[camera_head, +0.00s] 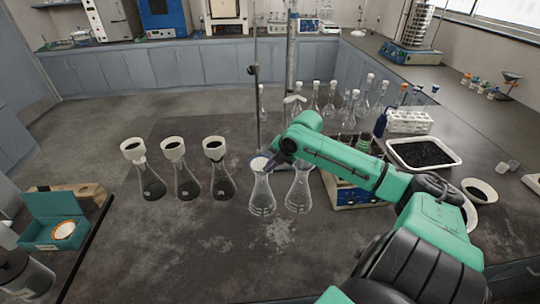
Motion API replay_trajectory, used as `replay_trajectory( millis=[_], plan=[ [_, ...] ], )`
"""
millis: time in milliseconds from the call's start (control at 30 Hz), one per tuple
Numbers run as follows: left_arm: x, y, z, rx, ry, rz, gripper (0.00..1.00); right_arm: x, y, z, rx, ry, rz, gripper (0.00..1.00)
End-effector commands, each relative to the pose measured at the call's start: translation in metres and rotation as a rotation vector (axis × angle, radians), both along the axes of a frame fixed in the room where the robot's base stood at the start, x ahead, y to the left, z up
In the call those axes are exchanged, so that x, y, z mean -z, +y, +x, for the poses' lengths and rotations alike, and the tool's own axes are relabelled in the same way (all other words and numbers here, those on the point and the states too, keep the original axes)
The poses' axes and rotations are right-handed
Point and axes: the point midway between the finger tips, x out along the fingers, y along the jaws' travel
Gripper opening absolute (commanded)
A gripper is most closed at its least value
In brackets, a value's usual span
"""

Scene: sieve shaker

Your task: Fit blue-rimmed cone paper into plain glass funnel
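My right gripper (273,162) comes in from the right, with its dark fingers at the right edge of a white cone-shaped piece (258,165) in the mouth of a clear flask (262,198). The piece is too small to tell paper from funnel, and no blue rim can be made out. The fingers are too small and partly hidden to tell whether they are open or shut on its edge. A second clear flask (299,196) stands just right, its top partly hidden by my arm. An open teal box (45,232) at left holds a round white piece with an orange rim (64,230). My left gripper is out of view.
Three flasks with white, dark-filled cones (134,150) stand in a row at left. A metal stand rod (257,100) rises behind the gripper. Several stoppered flasks (330,97), a white tube rack (409,122) and a tray of black grains (423,153) are behind and right. The front middle bench is clear.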

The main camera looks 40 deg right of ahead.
Motion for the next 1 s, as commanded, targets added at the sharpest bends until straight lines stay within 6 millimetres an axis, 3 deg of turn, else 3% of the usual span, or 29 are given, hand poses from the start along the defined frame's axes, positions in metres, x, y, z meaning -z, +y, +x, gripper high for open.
replay_trajectory(
  millis=[33, 1000],
  plan=[
    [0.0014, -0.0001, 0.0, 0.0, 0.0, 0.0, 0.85, 0.0137, 0.0025, -0.0072, -0.003, 0.035, 0.009, 0.0],
    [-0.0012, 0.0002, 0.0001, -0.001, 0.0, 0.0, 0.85, 0.0228, 0.0019, -0.0072, 0.0, 0.037, 0.012, 0.0]
  ],
)
